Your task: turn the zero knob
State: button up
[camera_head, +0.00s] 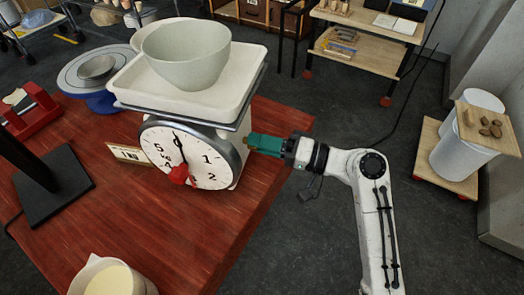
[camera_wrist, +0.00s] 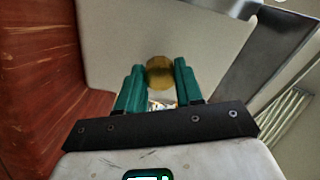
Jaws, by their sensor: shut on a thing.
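The kitchen scale (camera_head: 225,150) stands on the red wooden table, with a white tray and a pale grey-green bowl (camera_head: 187,52) on top. Its round dial (camera_head: 190,155) faces the front; a thin black needle points up near the 0, and a red piece sits low on the dial. The brass zero knob (camera_wrist: 159,73) is on the scale's right side, hidden in the head view. My gripper (camera_head: 252,144) reaches it from the right with green fingers. In the wrist view the fingers (camera_wrist: 160,84) are on both sides of the knob, shut on it.
A small label card (camera_head: 128,154) stands left of the dial. A turntable with a small grey bowl (camera_head: 96,67) is behind left, and a red device (camera_head: 30,110) is at the far left. A cream-filled jug (camera_head: 108,280) is at the front.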

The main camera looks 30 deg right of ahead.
jog(key=shift+f+n+b, duration=0.15)
jog(key=shift+n+b, duration=0.75)
jog(key=shift+n, duration=0.2)
jog(key=o, duration=1)
jog(key=shift+o, duration=0.2)
jog(key=v, duration=1)
jog(key=shift+s+d+b, duration=0.25)
jog(key=shift+d+b, duration=0.05)
jog(key=shift+b, duration=0.15)
